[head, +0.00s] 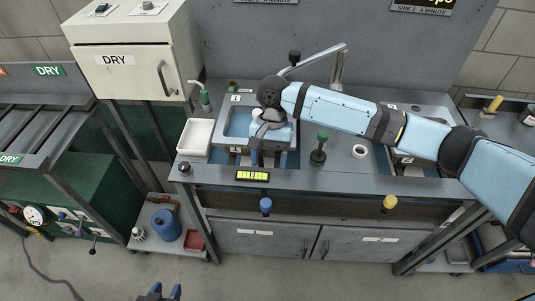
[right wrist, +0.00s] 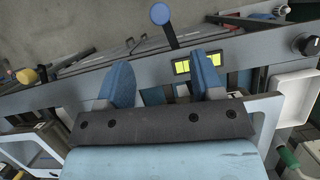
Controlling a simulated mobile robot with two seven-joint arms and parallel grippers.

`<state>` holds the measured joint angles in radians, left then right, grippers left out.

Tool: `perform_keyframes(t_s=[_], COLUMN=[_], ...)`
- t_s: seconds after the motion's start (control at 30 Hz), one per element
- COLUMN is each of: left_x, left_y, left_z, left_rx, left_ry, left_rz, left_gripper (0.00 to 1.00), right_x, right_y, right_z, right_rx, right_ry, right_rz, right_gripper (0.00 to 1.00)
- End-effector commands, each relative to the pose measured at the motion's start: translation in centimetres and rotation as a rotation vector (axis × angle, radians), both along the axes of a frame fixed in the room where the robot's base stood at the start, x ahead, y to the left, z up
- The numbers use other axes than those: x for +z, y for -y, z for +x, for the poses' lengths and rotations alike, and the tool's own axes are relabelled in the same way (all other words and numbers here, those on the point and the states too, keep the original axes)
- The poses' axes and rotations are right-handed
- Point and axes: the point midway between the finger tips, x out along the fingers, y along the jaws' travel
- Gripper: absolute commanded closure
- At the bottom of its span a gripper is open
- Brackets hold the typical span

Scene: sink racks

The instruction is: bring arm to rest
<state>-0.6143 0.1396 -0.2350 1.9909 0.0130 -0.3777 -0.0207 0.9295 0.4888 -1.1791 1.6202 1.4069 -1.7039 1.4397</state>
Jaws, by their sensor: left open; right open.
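My right arm (head: 340,113) reaches in from the right across the sink counter, over the second basin and toward the left basin. Its gripper (head: 268,160) points down at the front edge of the left basin (head: 237,122). In the right wrist view the two blue fingers (right wrist: 163,80) stand apart with nothing between them. The display with yellow bars (right wrist: 182,66) shows beyond them.
A white tray (head: 196,137) lies left of the basin. A green-topped knob (head: 319,147) and a white ring (head: 360,151) lie under and near the right arm. The faucet (head: 338,66) rises behind. A DRY cabinet (head: 131,72) stands at the left. The floor in front is clear.

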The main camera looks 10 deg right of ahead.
Motion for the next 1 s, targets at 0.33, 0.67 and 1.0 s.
perform_keyframes(t_s=[0.33, 0.67, 1.0], left_x=[0.2, 0.2, 0.1], left_y=[0.0, 0.0, 0.0], left_z=[0.1, 0.1, 0.0], left_rx=[0.0, 0.0, 0.0], left_ry=[0.004, 0.005, 0.002], left_rz=[-0.001, -0.001, -0.001], left_gripper=[0.57, 0.57, 0.57], right_x=[-0.8, -4.1, -5.0], right_y=[-0.9, -5.8, -2.9], right_z=[-1.1, -9.0, -15.0], right_rx=[0.042, 0.336, 0.444], right_ry=[0.015, 0.255, 0.597], right_rz=[0.033, 0.314, 0.381], right_gripper=[0.39, 0.39, 0.39])
